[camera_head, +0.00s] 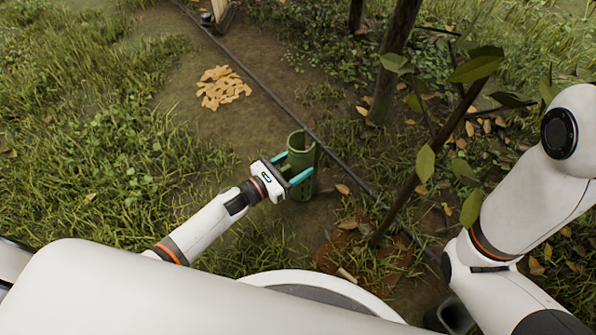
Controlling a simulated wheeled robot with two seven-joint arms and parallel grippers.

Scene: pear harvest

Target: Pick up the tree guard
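The tree guard (305,160) is a green, open-topped tube standing upright on bare soil near the middle of the head view. My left gripper (297,163) reaches it from the lower left. Its two teal fingers are apart, one at the tube's far left side and one across its near side, so they straddle it. I cannot tell whether they press on it. The far fingertip is partly hidden by the tube. My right arm is at the right edge, and its gripper is not visible.
A thin dark hose (262,88) runs diagonally just behind the tube. A slim leafy sapling (425,160) and a thicker trunk (390,65) stand to the right. A pile of yellow leaves (222,88) lies behind left. Grass covers the left side.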

